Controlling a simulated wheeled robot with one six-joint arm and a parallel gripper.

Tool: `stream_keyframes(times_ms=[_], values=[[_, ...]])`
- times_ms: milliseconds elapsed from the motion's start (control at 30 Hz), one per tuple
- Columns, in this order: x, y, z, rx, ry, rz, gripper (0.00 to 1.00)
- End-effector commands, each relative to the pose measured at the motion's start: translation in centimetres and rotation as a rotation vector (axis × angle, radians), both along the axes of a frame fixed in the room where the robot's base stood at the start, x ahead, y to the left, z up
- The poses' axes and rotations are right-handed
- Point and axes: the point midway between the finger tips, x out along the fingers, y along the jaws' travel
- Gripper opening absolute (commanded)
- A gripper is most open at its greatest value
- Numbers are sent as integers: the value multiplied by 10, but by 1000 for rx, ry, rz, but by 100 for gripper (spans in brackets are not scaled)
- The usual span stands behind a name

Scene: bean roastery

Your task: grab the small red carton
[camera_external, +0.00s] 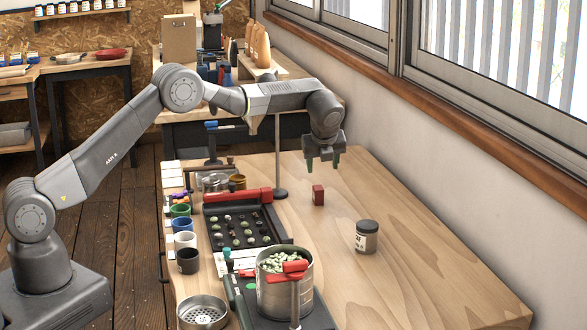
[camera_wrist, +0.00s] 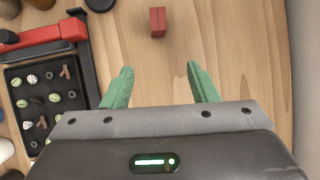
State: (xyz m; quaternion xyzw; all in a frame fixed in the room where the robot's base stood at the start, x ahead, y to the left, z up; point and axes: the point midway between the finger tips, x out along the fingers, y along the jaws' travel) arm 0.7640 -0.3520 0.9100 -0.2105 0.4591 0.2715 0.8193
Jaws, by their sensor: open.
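The small red carton (camera_external: 318,195) stands upright on the wooden table in the external view. It also shows near the top middle of the wrist view (camera_wrist: 158,22), ahead of the fingers and roughly in line with the gap between them. My gripper (camera_external: 323,163) hangs above the table, fingers pointing down, a little above the carton and apart from it. In the wrist view its two green fingers (camera_wrist: 159,85) are spread wide with only bare table between them. Nothing hides the carton in either view.
A sorting tray (camera_external: 240,228) with a red-handled bar (camera_external: 238,196) lies left of the carton. A lidded jar (camera_external: 367,236) and a bean-filled can (camera_external: 285,280) stand nearer the camera.

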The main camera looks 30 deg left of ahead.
Motion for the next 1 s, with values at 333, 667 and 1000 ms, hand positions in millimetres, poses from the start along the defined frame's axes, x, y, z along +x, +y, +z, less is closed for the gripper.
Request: stream_keyframes(times_ms=[333,667,1000], values=[[36,23,-17,114,16,-105,54],[63,41,-68,112,15,-104,54],[73,49,-93,112,15,-104,54]])
